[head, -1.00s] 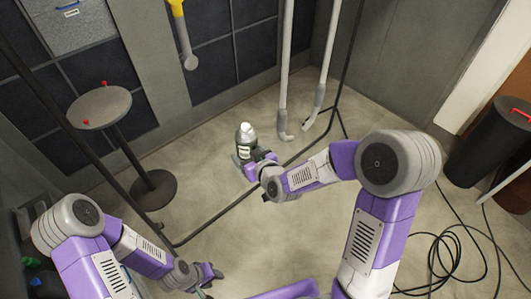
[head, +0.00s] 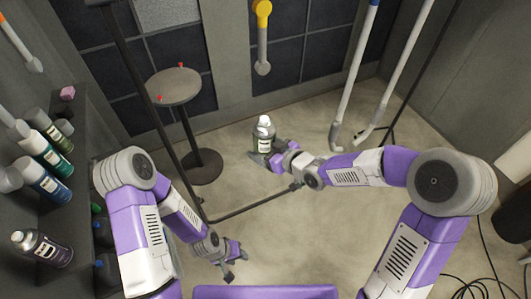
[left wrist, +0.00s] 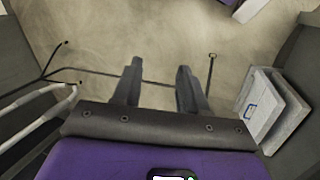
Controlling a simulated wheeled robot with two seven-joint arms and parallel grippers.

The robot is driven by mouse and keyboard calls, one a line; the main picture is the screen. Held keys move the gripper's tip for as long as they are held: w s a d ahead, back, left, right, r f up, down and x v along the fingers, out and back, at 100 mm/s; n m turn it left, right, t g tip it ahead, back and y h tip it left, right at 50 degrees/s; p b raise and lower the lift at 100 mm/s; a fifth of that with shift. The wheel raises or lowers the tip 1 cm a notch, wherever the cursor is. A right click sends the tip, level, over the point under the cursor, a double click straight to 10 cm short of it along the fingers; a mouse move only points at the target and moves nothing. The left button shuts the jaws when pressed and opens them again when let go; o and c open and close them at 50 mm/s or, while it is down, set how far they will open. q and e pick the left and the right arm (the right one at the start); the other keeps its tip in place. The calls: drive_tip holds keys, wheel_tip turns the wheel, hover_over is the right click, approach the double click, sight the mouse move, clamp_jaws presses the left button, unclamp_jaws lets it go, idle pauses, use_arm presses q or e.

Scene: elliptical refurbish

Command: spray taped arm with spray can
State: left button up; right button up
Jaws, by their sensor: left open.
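A grey spray can (head: 264,136) with a white label and a pale top stands upright in my right gripper (head: 270,157). The fingers seem shut around its lower body, above the floor. Several grey arms hang in the room: one with a yellow top (head: 262,40) at the back wall, one with a blue band (head: 357,70) right of it, and one with an orange band (head: 24,48) at the upper left. I cannot tell which is the taped arm. My left gripper (head: 235,263) is open and empty, low in the head view; its spread fingers also show in the left wrist view (left wrist: 158,88).
A dark shelf (head: 88,170) at the left holds several spray cans (head: 42,180) and a small pink block (head: 67,93). A round stand (head: 173,86) with red knobs is behind it. Cables lie at the lower right. White boxes (left wrist: 272,108) show in the left wrist view.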

use_arm(q)
drive_tip(key=shift+r, duration=0.3)
